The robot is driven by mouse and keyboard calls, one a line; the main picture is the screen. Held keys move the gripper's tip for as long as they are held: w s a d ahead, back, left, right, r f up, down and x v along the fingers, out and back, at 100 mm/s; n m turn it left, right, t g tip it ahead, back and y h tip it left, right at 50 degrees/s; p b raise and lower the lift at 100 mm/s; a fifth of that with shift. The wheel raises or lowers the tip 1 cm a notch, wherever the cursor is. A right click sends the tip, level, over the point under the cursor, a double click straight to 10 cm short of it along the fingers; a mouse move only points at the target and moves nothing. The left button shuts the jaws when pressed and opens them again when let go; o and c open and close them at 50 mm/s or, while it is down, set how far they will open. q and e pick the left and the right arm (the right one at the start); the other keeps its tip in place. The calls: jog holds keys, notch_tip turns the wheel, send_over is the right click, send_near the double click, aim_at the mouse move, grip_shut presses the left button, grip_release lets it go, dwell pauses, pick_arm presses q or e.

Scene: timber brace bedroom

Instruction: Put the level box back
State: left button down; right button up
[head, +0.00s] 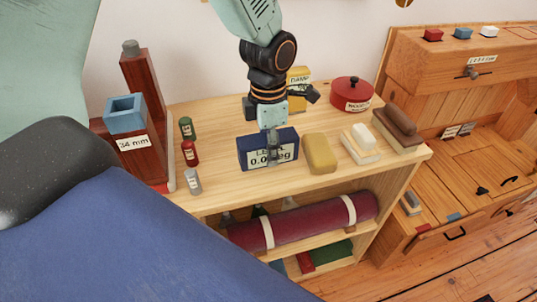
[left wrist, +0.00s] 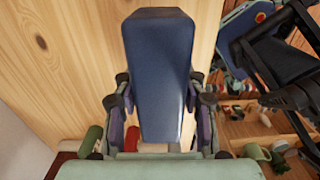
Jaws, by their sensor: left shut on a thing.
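The level box (head: 268,149) is dark blue with a white label that reads 0.0 deg, partly covered by a finger. It is upright at the middle of the wooden shelf top (head: 228,192). My left gripper (head: 271,150) reaches down from above and is shut on it. In the left wrist view the box (left wrist: 158,75) fills the middle, between the two fingers of my left gripper (left wrist: 158,105). I cannot tell whether its underside touches the wood. My right gripper does not show clearly in either view.
A tan block (head: 319,153) stands close right of the box, then a white-topped block (head: 361,143) and a brown brush-like block (head: 398,130). Small green, red (head: 190,153) and grey cylinders stand left. A red pot (head: 351,93) and yellow box (head: 299,76) are behind.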

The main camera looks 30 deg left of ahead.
pick_arm(q)
jog(key=shift+f, duration=1.15)
jog(key=shift+w, duration=0.15)
jog(key=shift+f, duration=0.1)
jog(key=c, duration=1.2)
grip_release()
jog(key=shift+s, duration=0.2)
jog(key=o, duration=0.4)
jog(key=shift+w, duration=0.15)
jog(key=shift+o, duration=0.2)
notch_tip(320, 180, up, 12)
jog(key=p, duration=0.3)
jog(key=shift+r, duration=0.2)
